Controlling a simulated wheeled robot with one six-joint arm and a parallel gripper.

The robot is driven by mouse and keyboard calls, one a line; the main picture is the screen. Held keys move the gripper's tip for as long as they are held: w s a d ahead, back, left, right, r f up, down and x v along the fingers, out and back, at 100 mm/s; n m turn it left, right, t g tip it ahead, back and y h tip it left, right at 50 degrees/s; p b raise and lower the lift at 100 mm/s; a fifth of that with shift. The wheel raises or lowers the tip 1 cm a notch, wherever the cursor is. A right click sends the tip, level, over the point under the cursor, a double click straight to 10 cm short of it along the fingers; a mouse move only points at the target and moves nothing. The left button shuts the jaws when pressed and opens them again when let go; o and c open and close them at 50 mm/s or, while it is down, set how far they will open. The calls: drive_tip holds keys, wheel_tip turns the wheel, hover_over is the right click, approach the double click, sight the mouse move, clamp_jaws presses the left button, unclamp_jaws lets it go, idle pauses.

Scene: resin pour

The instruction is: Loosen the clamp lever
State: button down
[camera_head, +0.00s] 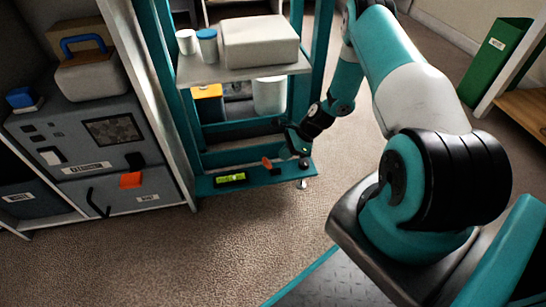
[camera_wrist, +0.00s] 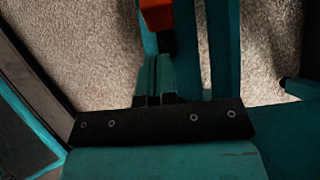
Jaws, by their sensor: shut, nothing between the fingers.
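A small orange-red handle (camera_head: 267,163), which looks like the clamp lever, is on the low teal crossbar of the rack in the head view. An orange-red end with a dark part below it, apparently the same lever (camera_wrist: 157,15), shows at the top of the wrist view. My gripper (camera_head: 290,137) is just above and to the right of the handle in the head view. In the wrist view its fingers (camera_wrist: 156,62) are together and empty, below the orange end in the picture. I cannot tell whether they touch the lever.
The crossbar carries a green-lit display (camera_head: 231,178) and a dark round knob (camera_head: 304,163). A shelf above holds a pale box (camera_head: 260,41) and two small jars. A grey cabinet (camera_head: 94,140) with an orange block (camera_head: 131,180) stands left. Carpet in front is clear.

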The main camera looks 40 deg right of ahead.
drive_tip(key=shift+w+a+r+p, duration=0.3)
drive_tip(key=shift+a+r+p, duration=0.35)
drive_tip(key=shift+r+p, duration=0.2)
wheel_tip(320, 180, up, 10)
drive_tip(key=s+d+p, duration=0.1)
drive_tip(key=d+p, duration=0.1)
drive_tip(key=p, duration=0.6)
drive_tip(key=shift+d+f, duration=0.15)
drive_tip(key=shift+d, duration=0.05)
drive_tip(key=shift+s+a, duration=0.1)
drive_tip(key=shift+a, duration=0.05)
